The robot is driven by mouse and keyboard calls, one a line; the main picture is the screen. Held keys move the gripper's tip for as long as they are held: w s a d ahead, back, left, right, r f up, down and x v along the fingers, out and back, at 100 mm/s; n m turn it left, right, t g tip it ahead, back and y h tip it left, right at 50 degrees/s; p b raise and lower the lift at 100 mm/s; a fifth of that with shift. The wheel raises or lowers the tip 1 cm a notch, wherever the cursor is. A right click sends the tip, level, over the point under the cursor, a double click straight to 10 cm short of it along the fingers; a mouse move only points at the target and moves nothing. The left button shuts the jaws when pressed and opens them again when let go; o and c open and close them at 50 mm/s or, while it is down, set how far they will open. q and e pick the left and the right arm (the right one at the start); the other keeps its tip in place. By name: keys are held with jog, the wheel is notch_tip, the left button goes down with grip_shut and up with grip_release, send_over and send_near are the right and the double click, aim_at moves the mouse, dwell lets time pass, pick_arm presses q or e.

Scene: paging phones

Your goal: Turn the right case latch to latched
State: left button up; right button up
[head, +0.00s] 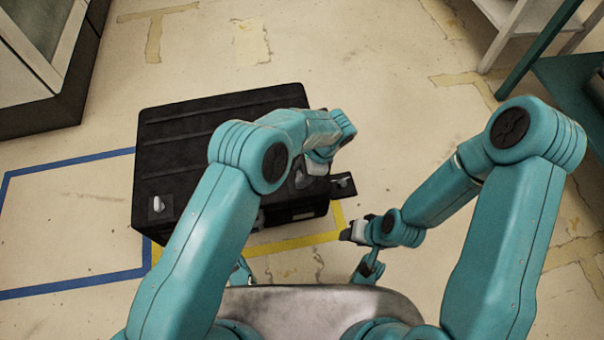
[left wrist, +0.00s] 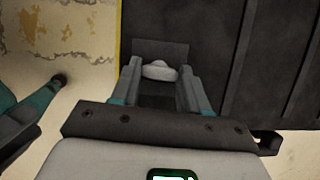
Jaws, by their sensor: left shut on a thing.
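The black case (head: 185,150) lies on the floor. Its right latch, a pale grey knob (left wrist: 160,71) on a dark plate (left wrist: 152,47), shows in the left wrist view, lying crosswise between my fingers. My left gripper (left wrist: 160,78) is shut on this knob. In the head view my left gripper (head: 316,168) is at the case's right front corner, and my arm hides much of the case front; the dark plate (head: 343,186) sticks out beside it. My right gripper (head: 352,232) hangs apart from the case, in front of its right corner; its jaws are too small to read.
A left latch (head: 158,204) with a pale knob sits at the case's left front. Blue tape (head: 75,290) and yellow tape (head: 290,244) mark the floor. A cabinet (head: 40,60) stands at upper left, shelving (head: 570,85) at upper right. The floor right of the case is clear.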

pick_arm(q)
jog(key=shift+n, duration=0.5)
pick_arm(e)
jog(key=shift+w+f, duration=0.15)
jog(key=shift+f, duration=0.05)
pick_arm(q)
jog(key=o, duration=1.1)
jog(key=shift+c, duration=0.2)
